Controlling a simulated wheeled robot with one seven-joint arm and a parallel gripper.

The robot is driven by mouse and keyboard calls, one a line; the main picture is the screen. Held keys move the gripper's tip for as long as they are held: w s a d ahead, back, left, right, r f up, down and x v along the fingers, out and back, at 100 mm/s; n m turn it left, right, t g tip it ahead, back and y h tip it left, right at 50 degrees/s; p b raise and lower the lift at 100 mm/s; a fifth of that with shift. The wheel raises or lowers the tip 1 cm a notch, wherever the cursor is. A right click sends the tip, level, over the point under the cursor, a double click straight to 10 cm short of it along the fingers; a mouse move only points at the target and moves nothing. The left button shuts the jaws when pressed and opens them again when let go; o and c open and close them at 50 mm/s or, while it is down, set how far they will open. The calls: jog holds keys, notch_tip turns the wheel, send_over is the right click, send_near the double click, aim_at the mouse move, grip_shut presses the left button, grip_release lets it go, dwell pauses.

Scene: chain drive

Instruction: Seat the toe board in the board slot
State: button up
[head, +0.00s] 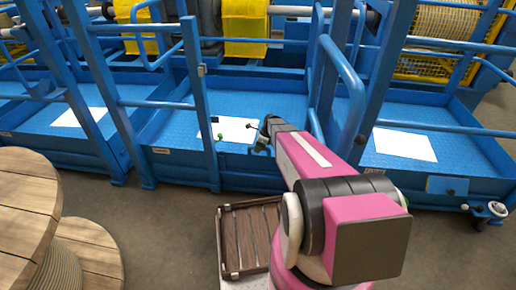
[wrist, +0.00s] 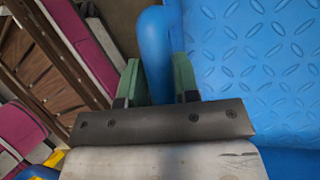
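My gripper (head: 262,143) is above the near edge of the middle blue platform (head: 180,130). It also shows in the wrist view (wrist: 160,80), where its two green fingers stand apart. Low blue edge boards run along the platforms. A small blue plate with a dark round spot (head: 447,186) is at the right platform's front. My arm hides part of the middle platform's edge.
A brown slatted rack (head: 232,238) stands on the floor in front of the platform. A wooden cable reel (head: 25,200) is at the left. Blue posts and a bent handrail (head: 345,75) rise around my arm. White sheets (head: 405,144) lie on the platforms.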

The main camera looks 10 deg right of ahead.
jog(key=o, duration=0.4)
jog(key=v, duration=1)
jog(key=shift+d+r, duration=0.15)
jog(key=shift+r, duration=0.25)
jog(key=s+a+r+n+h, duration=0.1)
jog(key=s+r+n, duration=0.1)
jog(key=s+n, duration=0.5)
jog(key=s+a+r+n+h, duration=0.1)
jog(key=s+r+n+h, duration=0.1)
jog(key=s+n, duration=0.5)
jog(key=s+a+r+n+h, duration=0.1)
jog(key=s+r+n+h, duration=0.1)
jog(key=s+n, duration=0.6)
jog(key=shift+a+r+t, duration=0.3)
jog(key=shift+a+r, duration=0.1)
jog(key=shift+r, duration=0.25)
